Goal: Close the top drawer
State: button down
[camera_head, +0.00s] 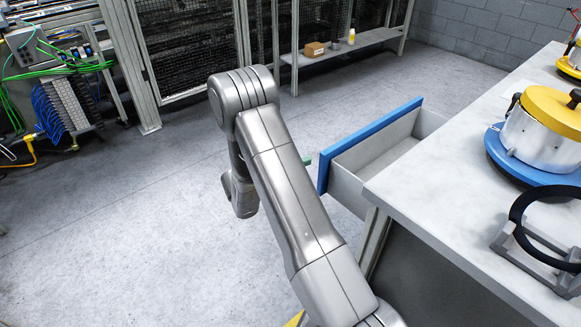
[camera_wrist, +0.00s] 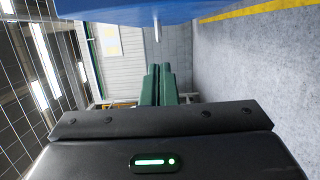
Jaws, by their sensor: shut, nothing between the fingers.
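The top drawer (camera_head: 379,153) stands pulled out from the workbench, with a blue front and pale grey inside. Its inside looks empty where it shows. My gripper (camera_wrist: 160,70) has green fingers pressed together with nothing between them. In the head view most of it is hidden behind my arm, and only a small green tip (camera_head: 307,161) shows just left of the blue drawer front (camera_head: 366,143). In the wrist view a blue surface (camera_wrist: 180,11) fills the top edge, with a thin metal piece below it. I cannot tell whether the fingers touch the front.
The workbench top (camera_head: 440,180) carries a clutch with a yellow cover (camera_head: 550,105) on a blue pallet (camera_head: 510,158) and a black ring on a grey stand (camera_head: 540,262). Bare floor (camera_head: 130,220) lies left of the drawer. A low shelf (camera_head: 345,48) stands behind.

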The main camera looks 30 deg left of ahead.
aim_at(319, 167)
jog(key=d, duration=0.5)
jog(key=shift+w+d, duration=0.15)
jog(key=shift+w, duration=0.2)
